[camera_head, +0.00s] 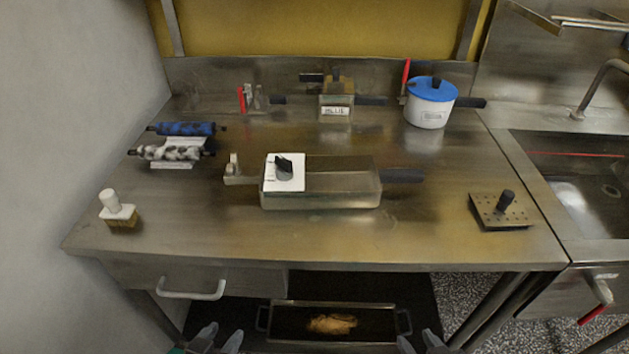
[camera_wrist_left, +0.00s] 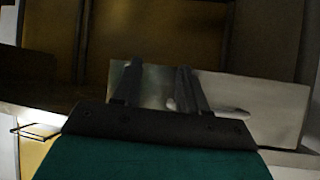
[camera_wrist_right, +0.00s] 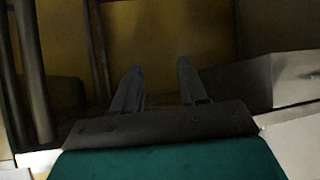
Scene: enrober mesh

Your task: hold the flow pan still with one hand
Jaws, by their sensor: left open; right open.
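A rectangular metal pan (camera_head: 330,196) stands in the middle of the steel table; I take it for the flow pan. A white plate with a black knob (camera_head: 284,168) covers its left part. A dark handle (camera_head: 403,176) sticks out at its right and a small metal bracket (camera_head: 236,172) at its left. My left gripper (camera_head: 218,340) is open and empty at the bottom edge of the head view, in front of the table and apart from the pan. My right gripper (camera_head: 421,343) is likewise open and empty, further right. Both wrist views show spread fingers with nothing between them.
A blue-lidded white pot (camera_head: 430,116), a labelled container (camera_head: 336,112) and two rollers (camera_head: 178,152) stand behind. A white-handled block (camera_head: 119,216) is front left, a perforated plate with knob (camera_head: 502,212) front right. A two-handled tray (camera_head: 290,335) lies below. The table's front strip is clear.

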